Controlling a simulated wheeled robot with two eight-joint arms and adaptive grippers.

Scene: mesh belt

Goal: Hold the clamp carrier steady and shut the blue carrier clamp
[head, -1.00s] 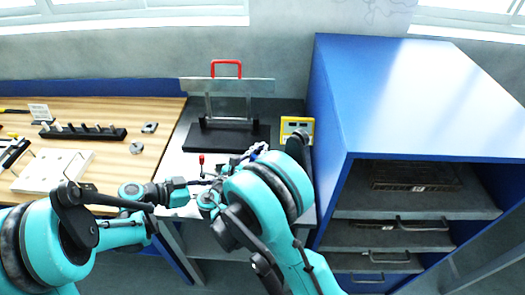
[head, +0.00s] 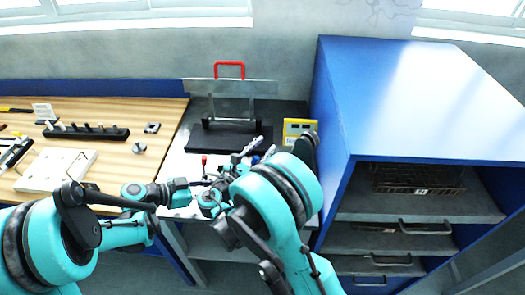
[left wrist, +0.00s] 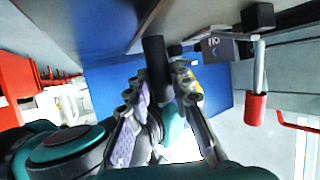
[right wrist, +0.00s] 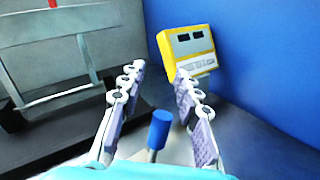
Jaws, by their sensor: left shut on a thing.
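The blue carrier clamp shows as a blue handle (right wrist: 158,130) on a thin metal stem in the right wrist view. It stands low in the gap between my right fingers, and I see no finger pressed on it. My right gripper (right wrist: 157,85) is open; in the head view (head: 258,150) it is over the grey bench. My left gripper (left wrist: 160,92) is shut on a black bar (left wrist: 155,58), which seems to be part of the clamp carrier. A red-tipped lever (head: 204,160) stands close by. My arms hide most of the carrier.
A yellow device (head: 297,128) stands behind my right gripper, near the blue cabinet (head: 335,130). A clear panel frame with a red handle (head: 229,66) stands at the back. The wooden bench (head: 110,160) at left holds a peg rack (head: 85,131) and a white board (head: 55,168).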

